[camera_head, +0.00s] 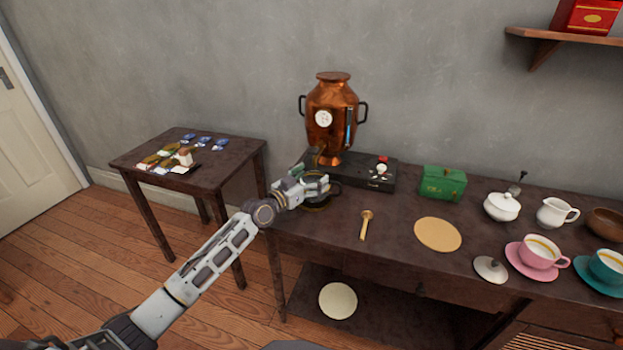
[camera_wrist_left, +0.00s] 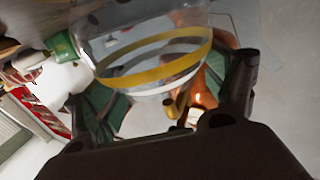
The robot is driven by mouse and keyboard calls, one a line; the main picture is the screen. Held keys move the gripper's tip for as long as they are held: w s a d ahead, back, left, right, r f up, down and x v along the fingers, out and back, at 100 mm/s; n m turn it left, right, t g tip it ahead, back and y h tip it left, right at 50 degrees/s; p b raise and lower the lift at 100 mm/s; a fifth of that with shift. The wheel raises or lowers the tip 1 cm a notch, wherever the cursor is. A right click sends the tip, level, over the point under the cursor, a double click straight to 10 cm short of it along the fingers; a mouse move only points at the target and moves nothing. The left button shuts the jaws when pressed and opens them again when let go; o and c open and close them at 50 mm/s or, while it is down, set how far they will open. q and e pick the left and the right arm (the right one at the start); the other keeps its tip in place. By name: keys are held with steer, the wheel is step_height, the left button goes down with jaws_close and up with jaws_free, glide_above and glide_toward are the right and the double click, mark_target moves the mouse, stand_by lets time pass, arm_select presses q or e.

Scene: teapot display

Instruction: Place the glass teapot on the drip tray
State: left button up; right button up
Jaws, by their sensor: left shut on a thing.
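My left gripper (camera_head: 322,186) is at the left end of the long dark table, in front of the copper urn (camera_head: 332,105). It is shut on the glass teapot (camera_wrist_left: 150,58), a clear vessel with yellow bands that lies between the two fingers in the left wrist view. In the head view the teapot is mostly hidden by the gripper and hard to make out. A dark round shape with a golden edge (camera_head: 317,206) shows just under the gripper; I cannot tell whether it is the drip tray or part of the teapot. My right gripper is not in view.
A gold spoon (camera_head: 366,225) and a round tan mat (camera_head: 437,234) lie in front. White crockery and cups stand further right. A small side table (camera_head: 225,171) is at left.

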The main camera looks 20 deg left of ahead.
arm_select(q)
steer(key=shift+f, duration=0.1)
steer(key=o, duration=1.2)
steer(key=shift+o, duration=0.7)
